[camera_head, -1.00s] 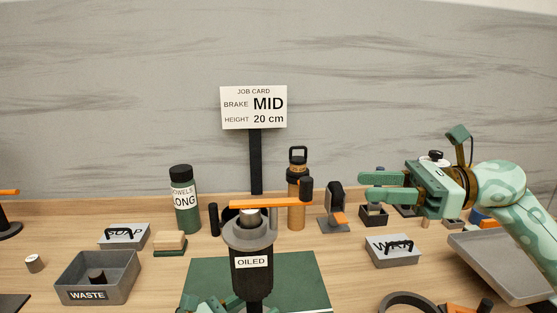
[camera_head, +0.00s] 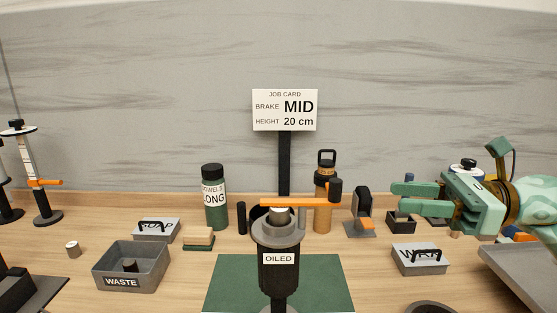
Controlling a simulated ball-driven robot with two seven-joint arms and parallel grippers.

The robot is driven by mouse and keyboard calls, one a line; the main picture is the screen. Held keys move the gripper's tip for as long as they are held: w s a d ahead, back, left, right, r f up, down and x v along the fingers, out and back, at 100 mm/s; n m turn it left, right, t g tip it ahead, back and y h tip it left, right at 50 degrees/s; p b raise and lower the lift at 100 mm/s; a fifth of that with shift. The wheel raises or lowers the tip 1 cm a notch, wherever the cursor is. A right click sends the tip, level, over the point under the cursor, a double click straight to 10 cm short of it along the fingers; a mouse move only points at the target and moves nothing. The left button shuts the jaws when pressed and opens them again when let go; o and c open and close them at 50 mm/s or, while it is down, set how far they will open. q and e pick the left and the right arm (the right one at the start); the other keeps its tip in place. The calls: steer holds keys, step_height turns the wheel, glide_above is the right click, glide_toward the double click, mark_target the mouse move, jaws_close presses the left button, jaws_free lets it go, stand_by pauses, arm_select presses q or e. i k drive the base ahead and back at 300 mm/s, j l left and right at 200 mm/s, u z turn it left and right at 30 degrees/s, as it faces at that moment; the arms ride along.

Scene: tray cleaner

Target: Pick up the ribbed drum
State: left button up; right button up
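I cannot tell for sure which thing is the ribbed drum. A small grey cylinder with a light top (camera_head: 72,249) stands alone on the table at the left, but its surface is too small to read. A dark cylinder (camera_head: 130,265) sits in the grey WASTE bin (camera_head: 150,274). A dark cylindrical device labelled OILED (camera_head: 279,273), with an orange bar (camera_head: 285,202) across its top, stands in the middle. My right gripper (camera_head: 401,198) is open and empty above the table at the right, its fingers pointing left. My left gripper is not in view.
A job card sign (camera_head: 285,110) stands behind the device. A green bottle (camera_head: 216,205) and an orange bottle (camera_head: 322,215) stand at the back. Lidded boxes (camera_head: 157,231) (camera_head: 420,260) lie on both sides. A green mat (camera_head: 330,285) lies under the device. A grey tray (camera_head: 515,270) is at the right.

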mark_target(278, 248)
steer(key=k, duration=0.95)
